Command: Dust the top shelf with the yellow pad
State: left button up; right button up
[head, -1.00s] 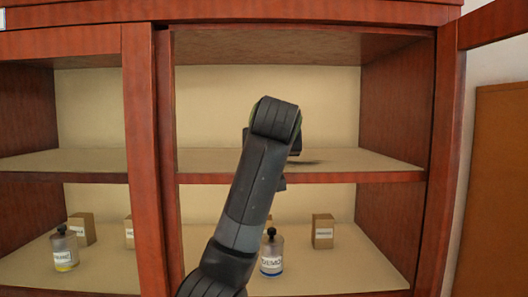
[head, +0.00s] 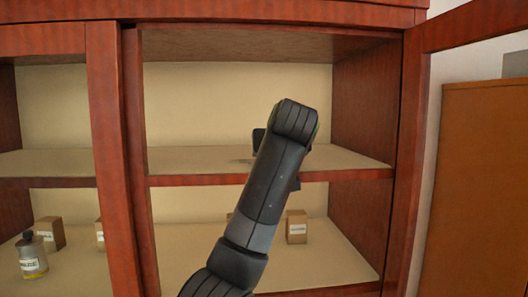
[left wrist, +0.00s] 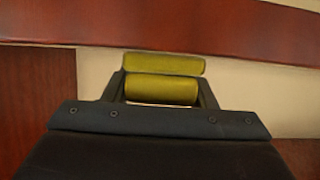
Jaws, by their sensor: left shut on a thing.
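The yellow pad (left wrist: 162,89) is a thick yellow piece held between the two dark fingers of my left gripper (left wrist: 161,80) in the left wrist view. In the head view my left arm reaches up in front of the open cabinet. Its wrist hides the pad and most of the gripper. The top shelf (head: 350,160) is a pale board with a red-brown front edge. A dark patch, perhaps a shadow, lies on it just left of my wrist. I cannot tell whether the pad touches the shelf. My right gripper is not in view.
The top shelf holds no objects that I can see. On the lower shelf stand a small box (head: 296,227), a labelled bottle (head: 32,256) and another box (head: 50,233). A red-brown upright (head: 112,160) divides the cabinet. An open door frame (head: 470,28) is at the right.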

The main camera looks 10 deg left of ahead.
pick_arm(q)
jog(key=shift+w+d, duration=0.25)
jog(key=shift+d, duration=0.5)
jog(key=shift+w+d, duration=0.2)
jog(key=shift+d, duration=0.55)
jog(key=shift+w+d, duration=0.2)
jog(key=shift+d, duration=0.55)
